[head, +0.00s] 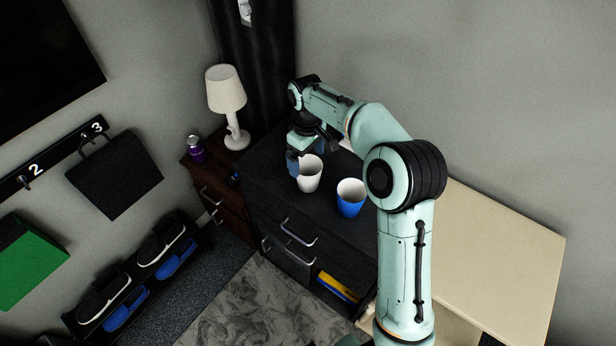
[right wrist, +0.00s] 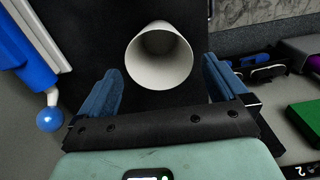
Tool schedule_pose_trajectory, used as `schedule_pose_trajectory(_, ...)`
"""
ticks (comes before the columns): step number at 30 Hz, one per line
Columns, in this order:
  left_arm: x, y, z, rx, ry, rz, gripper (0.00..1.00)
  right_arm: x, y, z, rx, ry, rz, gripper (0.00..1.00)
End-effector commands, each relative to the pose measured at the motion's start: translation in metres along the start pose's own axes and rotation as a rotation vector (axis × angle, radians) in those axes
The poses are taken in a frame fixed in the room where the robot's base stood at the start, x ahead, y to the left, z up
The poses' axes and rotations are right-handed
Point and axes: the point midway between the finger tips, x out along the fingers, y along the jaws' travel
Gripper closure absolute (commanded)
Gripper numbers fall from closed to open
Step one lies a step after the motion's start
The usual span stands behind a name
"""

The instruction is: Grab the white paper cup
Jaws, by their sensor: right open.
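The white paper cup (head: 309,176) stands upright on the dark cabinet top (head: 270,170) in the head view. My right gripper (head: 303,158) is just behind it, partly hidden by the cup and my arm. In the right wrist view, the white cup (right wrist: 160,60) shows its open mouth between the two blue fingers of my right gripper (right wrist: 160,90). The fingers are spread, with a visible gap on each side of the cup. My left gripper is not in view.
A blue cup (head: 351,199) with a white inside stands right of the white cup, close by. A white lamp (head: 228,100) and a purple can (head: 195,149) stand on a brown cabinet (head: 208,172) to the left. A pale tabletop (head: 490,250) lies right of my arm.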

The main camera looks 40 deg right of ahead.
Motion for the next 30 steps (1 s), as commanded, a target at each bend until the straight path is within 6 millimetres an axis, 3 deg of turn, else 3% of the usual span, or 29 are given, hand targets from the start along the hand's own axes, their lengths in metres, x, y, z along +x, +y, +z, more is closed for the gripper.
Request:
schedule_pose_trajectory(7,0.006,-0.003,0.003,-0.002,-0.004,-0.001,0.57,0.038,0.000,0.004,0.000,-0.004,-0.002,0.00)
schedule_pose_trajectory(16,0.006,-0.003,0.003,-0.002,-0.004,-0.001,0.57,0.043,0.000,0.004,0.000,-0.002,-0.001,0.00)
schedule_pose_trajectory(17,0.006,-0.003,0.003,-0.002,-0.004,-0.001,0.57,0.043,0.000,0.004,0.000,-0.002,-0.001,0.06)
schedule_pose_trajectory(21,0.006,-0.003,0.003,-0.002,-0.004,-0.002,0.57,0.043,0.000,0.004,0.000,-0.002,-0.001,0.51)
schedule_pose_trajectory(30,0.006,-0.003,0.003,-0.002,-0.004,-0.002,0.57,0.043,0.000,0.004,0.000,-0.001,-0.001,0.52)
